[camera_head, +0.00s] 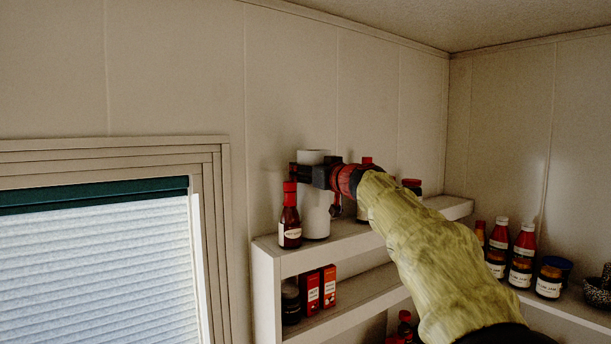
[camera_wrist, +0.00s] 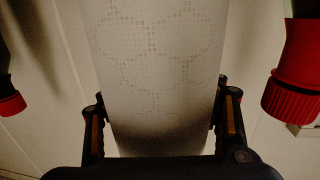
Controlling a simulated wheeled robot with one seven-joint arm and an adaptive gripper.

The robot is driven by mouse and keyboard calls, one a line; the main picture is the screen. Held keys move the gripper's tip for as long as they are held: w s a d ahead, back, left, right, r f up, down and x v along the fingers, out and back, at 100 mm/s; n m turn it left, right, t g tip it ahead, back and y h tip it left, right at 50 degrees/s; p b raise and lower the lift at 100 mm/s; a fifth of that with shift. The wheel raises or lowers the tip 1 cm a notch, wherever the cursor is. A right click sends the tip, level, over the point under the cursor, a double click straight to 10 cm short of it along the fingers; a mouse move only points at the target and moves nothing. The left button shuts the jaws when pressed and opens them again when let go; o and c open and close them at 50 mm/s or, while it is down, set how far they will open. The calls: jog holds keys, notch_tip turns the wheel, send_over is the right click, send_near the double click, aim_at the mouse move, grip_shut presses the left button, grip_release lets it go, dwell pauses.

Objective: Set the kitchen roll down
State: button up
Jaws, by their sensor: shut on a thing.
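The kitchen roll (camera_head: 316,213) is a white upright cylinder at the left end of the top shelf (camera_head: 347,242). Its lower end appears to be at the shelf surface; I cannot tell whether it touches. My gripper (camera_head: 313,174) is shut around its upper part, and the top of the roll shows above the fingers. In the wrist view the embossed white roll (camera_wrist: 155,70) fills the middle, with a finger on each side, and the gripper (camera_wrist: 163,130) shows at the bottom.
A red-capped sauce bottle (camera_head: 290,215) stands close to the left of the roll. More red-capped bottles stand to the right, partly behind my arm. Red boxes (camera_head: 320,290) and a dark jar (camera_head: 291,303) are on the shelf below. Jars and bottles (camera_head: 524,254) line the right-hand shelf.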

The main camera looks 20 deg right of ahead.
aim_at(314, 192)
jog(key=shift+w+f, duration=0.15)
jog(key=shift+f, duration=0.15)
jog(key=o, duration=1.4)
jog(key=shift+f, duration=0.2)
jog(key=shift+o, duration=0.9)
jog(key=shift+r, duration=0.15)
jog(key=s+b, duration=0.1)
jog(key=s, duration=1.1)
jog(key=shift+d+b, duration=0.35)
jog(key=shift+b, duration=0.05)
